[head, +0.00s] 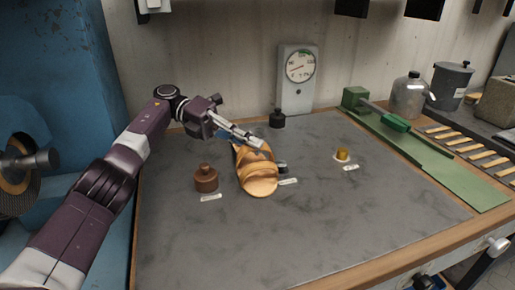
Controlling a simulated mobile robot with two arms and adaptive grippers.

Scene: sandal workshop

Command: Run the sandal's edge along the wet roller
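A tan sandal (258,183) with wide straps lies on the grey mat, its near end toward me. My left gripper (258,145) reaches in from the left, with its pale fingers over the far end of the sandal. The fingers lie close together, and I cannot tell whether they touch or grip the sandal. A small dark object (282,168) is partly hidden at the sandal's right side. I cannot tell which thing is the wet roller. My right gripper is not in view.
A brown bottle (206,180) stands left of the sandal, a dark bottle (277,119) behind it. A small yellow piece (342,155) sits to the right. A dial gauge (298,77) stands at the wall. A green board (440,165) runs along the right. The mat's front (270,240) is clear.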

